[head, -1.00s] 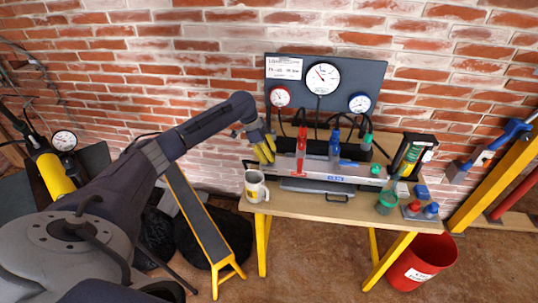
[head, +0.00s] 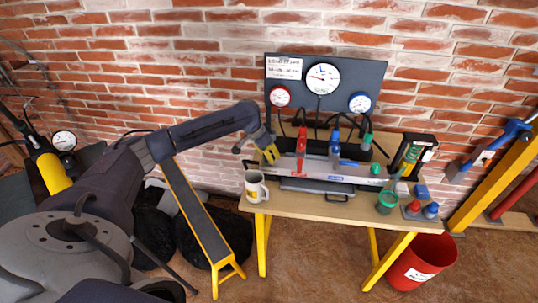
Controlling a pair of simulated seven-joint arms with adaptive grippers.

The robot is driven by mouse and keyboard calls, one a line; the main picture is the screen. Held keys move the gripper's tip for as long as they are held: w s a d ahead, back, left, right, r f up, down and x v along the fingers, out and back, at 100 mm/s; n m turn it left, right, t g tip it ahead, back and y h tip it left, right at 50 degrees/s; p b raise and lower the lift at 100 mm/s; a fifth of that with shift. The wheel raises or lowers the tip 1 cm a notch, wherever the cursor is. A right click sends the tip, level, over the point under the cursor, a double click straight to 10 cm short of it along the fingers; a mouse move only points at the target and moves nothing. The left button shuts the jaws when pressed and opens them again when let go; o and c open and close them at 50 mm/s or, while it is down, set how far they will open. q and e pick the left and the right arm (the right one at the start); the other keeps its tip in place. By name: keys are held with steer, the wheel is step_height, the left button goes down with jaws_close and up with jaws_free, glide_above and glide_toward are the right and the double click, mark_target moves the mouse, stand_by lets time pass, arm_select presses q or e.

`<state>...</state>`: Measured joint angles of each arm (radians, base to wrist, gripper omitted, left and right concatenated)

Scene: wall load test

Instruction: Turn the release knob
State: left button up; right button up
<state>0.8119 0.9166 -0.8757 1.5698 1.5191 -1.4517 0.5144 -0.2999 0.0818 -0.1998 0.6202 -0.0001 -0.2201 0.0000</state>
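My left gripper (head: 270,153), with yellow fingers, is at the left end of the grey pump body (head: 330,172) on the bench. Its fingertips are small here, so contact and finger opening are unclear. A red handle (head: 301,142), a blue handle (head: 335,141) and a green handle (head: 367,137) stand up along the pump unit. A small green knob (head: 375,169) sits on top of the body towards the right; I cannot tell which part is the release knob. My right gripper is not in view.
A mug (head: 255,186) stands on the bench just below my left gripper. A gauge panel (head: 345,72) with a large dial (head: 323,77) is behind. A red bucket (head: 420,262) stands on the floor.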

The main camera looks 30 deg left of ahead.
arm_select(q)
steer(key=shift+c, duration=0.2)
stand_by(0.4)
steer(key=o, duration=1.3)
steer(key=v, duration=1.2)
steer(key=shift+s+d, duration=0.1)
steer(key=shift+f, duration=0.1)
